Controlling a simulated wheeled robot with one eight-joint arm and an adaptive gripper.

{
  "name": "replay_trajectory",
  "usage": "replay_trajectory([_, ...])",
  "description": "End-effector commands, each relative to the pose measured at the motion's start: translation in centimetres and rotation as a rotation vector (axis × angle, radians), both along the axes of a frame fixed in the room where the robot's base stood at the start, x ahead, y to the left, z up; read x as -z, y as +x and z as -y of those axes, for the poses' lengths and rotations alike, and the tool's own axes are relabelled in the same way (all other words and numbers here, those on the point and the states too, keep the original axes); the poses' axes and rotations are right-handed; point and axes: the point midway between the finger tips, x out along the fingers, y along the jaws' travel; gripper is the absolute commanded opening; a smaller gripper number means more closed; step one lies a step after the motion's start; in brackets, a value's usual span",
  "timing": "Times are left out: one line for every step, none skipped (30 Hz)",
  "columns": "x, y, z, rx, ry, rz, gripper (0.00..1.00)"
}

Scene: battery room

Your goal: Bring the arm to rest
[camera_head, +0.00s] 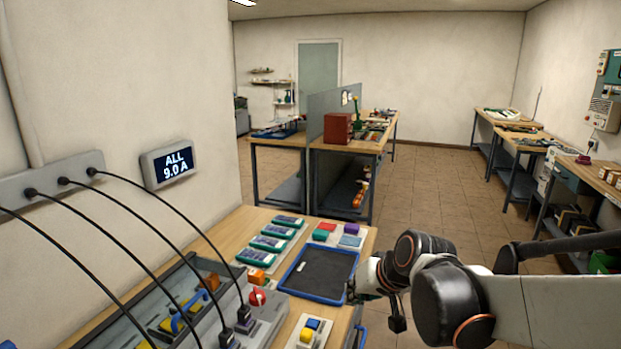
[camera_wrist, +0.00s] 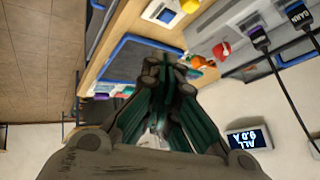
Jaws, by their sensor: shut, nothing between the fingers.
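My arm reaches in from the right in the head view, bent, with my gripper (camera_head: 368,281) at the right edge of the near workbench (camera_head: 253,222). In the wrist view my gripper (camera_wrist: 172,75) is shut, its green-sided fingers together and nothing between them. Its tips are seen against a blue-rimmed dark tray (camera_head: 320,271). This tray also shows behind the fingers in the wrist view (camera_wrist: 128,60). I cannot tell the exact gap between the fingers and the bench edge.
Several green-edged modules (camera_head: 268,243) and coloured blocks lie beside the tray. Black cables run from a wall strip to the bench; a wall display (camera_head: 170,164) reads "ALL 9.0 A". A divided table (camera_head: 350,147) stands behind. Tiled floor (camera_head: 440,190) is open between it and the right-hand benches.

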Motion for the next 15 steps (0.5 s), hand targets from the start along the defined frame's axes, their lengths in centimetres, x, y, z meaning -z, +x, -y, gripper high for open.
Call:
replay_trajectory([-0.7,-1.5,0.8,0.008,-0.019,0.002,0.00])
replay_trajectory([-1.0,-2.3,1.2,0.012,-0.032,0.003,0.00])
replay_trajectory([-1.4,-3.3,1.8,0.018,-0.047,0.004,0.00])
replay_trajectory([-1.7,-4.1,2.3,0.022,-0.059,0.005,0.00])
replay_trajectory([-1.9,-4.8,2.7,0.026,-0.071,0.005,0.00])
replay_trajectory([-2.2,-5.9,3.2,0.032,-0.087,0.006,0.00])
replay_trajectory([-2.4,-6.7,3.6,0.036,-0.098,0.007,0.00])
replay_trajectory([-2.6,-7.5,4.0,0.039,-0.110,0.009,0.00])
replay_trajectory([-2.8,-8.5,4.6,0.045,-0.126,0.010,0.00])
replay_trajectory([-2.9,-9.3,4.9,0.049,-0.137,0.010,0.00])
replay_trajectory([-3.0,-10.1,5.4,0.054,-0.150,0.011,0.00])
replay_trajectory([-3.1,-11.1,5.9,0.059,-0.165,0.012,0.00])
replay_trajectory([-3.1,-11.9,6.3,0.063,-0.178,0.012,0.00])
replay_trajectory([-3.1,-12.7,6.7,0.068,-0.189,0.013,0.00])
replay_trajectory([-3.1,-13.7,7.2,0.072,-0.205,0.015,0.00])
